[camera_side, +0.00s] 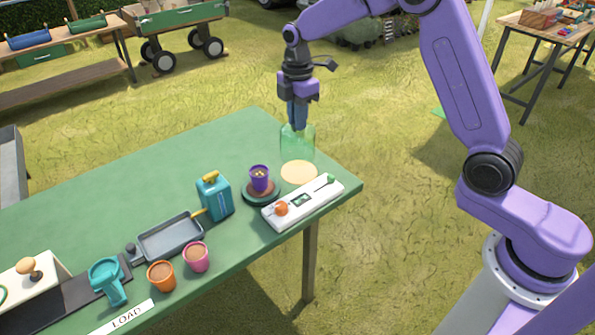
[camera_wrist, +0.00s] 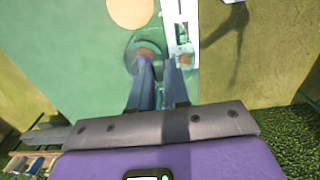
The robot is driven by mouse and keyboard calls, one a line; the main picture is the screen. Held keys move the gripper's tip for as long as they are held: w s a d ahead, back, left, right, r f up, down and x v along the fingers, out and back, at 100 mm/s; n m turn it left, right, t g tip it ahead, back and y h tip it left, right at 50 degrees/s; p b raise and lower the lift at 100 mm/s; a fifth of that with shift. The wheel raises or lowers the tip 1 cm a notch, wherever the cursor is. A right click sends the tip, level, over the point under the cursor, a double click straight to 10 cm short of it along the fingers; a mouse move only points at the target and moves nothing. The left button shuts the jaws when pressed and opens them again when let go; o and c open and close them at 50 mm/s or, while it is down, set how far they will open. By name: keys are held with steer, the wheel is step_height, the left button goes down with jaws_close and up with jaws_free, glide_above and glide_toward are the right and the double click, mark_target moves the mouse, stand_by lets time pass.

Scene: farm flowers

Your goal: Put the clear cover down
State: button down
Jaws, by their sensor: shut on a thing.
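The clear cover (camera_side: 297,148) is a see-through, green-tinted dome. My gripper (camera_side: 297,126) is shut on its top and holds it upright. In the side view it appears just behind and above a round cream disc (camera_side: 299,173) near the table's far right corner. A purple pot (camera_side: 260,178) with soil stands uncovered on a dark round base (camera_side: 262,196), left of the disc. In the wrist view, my gripper's fingers (camera_wrist: 160,68) reach in from below and partly hide the cover's faint outline. The cream disc (camera_wrist: 131,12) shows at the top.
A white panel (camera_side: 304,203) with an orange knob lies in front of the disc and pot. A blue can (camera_side: 214,197), grey tray (camera_side: 170,238) and several small pots stand to the left. The back of the green table (camera_side: 170,165) is clear.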

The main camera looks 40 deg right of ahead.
steer(key=s+d, duration=0.6)
steer(key=s, duration=0.2)
steer(key=w+f, duration=1.3)
steer(key=w, duration=0.1)
steer(key=shift+a, duration=0.25)
steer(key=shift+f, duration=0.2)
steer(key=c, duration=1.1)
jaws_free()
step_height(320, 180, up, 12)
steer(key=shift+r, duration=0.2)
